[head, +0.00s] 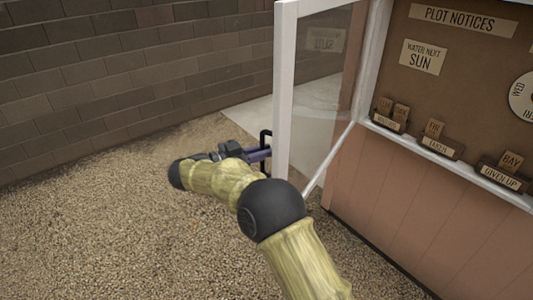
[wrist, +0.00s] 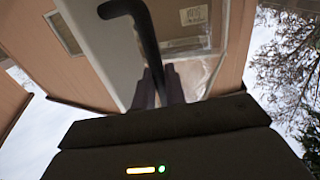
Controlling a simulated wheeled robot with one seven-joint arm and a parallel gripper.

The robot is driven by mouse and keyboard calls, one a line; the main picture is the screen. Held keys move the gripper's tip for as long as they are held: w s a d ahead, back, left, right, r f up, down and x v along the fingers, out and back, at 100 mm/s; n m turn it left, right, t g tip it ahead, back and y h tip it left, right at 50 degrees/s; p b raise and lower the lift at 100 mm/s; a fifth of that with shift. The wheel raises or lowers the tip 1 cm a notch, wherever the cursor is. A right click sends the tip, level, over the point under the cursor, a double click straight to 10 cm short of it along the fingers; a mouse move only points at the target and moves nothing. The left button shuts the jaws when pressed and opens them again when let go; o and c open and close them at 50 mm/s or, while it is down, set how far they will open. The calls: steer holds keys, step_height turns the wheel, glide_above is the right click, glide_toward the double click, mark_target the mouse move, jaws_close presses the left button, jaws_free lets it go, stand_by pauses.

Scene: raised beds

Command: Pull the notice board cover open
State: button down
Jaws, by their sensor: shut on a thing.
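The notice board cover (head: 284,100) is a white-framed glass door. It stands swung well out from the board (head: 450,75), with its glass pane seen at a slant. A black bar handle (head: 266,148) sits on the cover's outer edge. My gripper (head: 262,154) is at the handle, shut on it. In the wrist view the dark handle (wrist: 143,35) runs down between my gripper's fingers (wrist: 158,88), and the cover's white frame (wrist: 105,40) is close behind. My gripper's fingertips are partly hidden by the handle and frame.
The board carries a "Plot Notices" sign (head: 463,18), a "Water next Sun" card (head: 423,57) and small labelled holders (head: 438,148) on its ledge. A brick wall (head: 120,80) stands at the back left. Open gravel (head: 90,225) lies at left.

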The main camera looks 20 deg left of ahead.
steer(key=shift+r, duration=0.2)
steer(key=c, duration=1.6)
jaws_free()
steer(key=shift+o, duration=0.2)
steer(key=shift+f, duration=0.1)
steer(key=shift+a, duration=0.1)
steer(key=b+v, duration=0.3)
steer(key=v, duration=1.4)
steer(key=shift+s+b, duration=0.15)
steer(key=shift+b, duration=0.2)
